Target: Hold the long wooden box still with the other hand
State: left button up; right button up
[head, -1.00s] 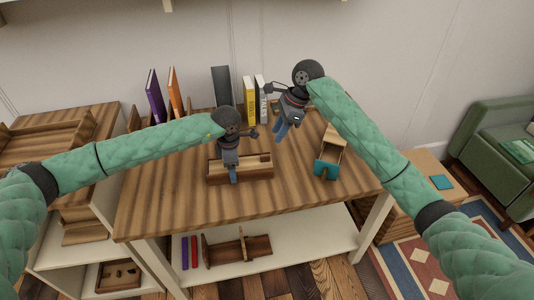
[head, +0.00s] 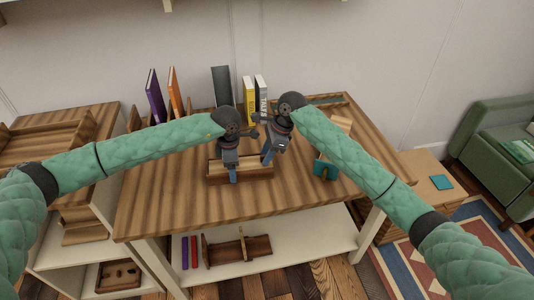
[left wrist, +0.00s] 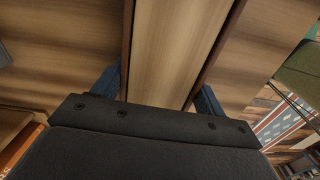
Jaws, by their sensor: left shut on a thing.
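The long wooden box (head: 254,175) sits on the striped wooden table top, its long side facing me. My left gripper (head: 232,174) is shut across the box left of its middle. In the left wrist view the box (left wrist: 180,50) runs between the two blue fingers (left wrist: 158,95). My right gripper (head: 267,158) points down at the right part of the box, close to its back edge. I cannot tell whether it touches the box or how far its fingers are apart.
A small wooden piece with a teal front (head: 325,169) stands to the right on the table (head: 160,205). Yellow (head: 248,98) and pale books stand behind my grippers, with purple (head: 155,96) and orange books at the back left. The table's front left is clear.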

grip_shut()
jog(key=d, duration=0.3)
jog(key=w+d, duration=0.1)
jog(key=d, duration=0.6)
jog(key=shift+w+d, duration=0.25)
jog(key=shift+d, duration=0.15)
grip_release()
jog(key=shift+r, duration=0.1)
jog(key=v, duration=1.1)
jog(key=shift+d+r, duration=0.25)
jog(key=shift+r, duration=0.1)
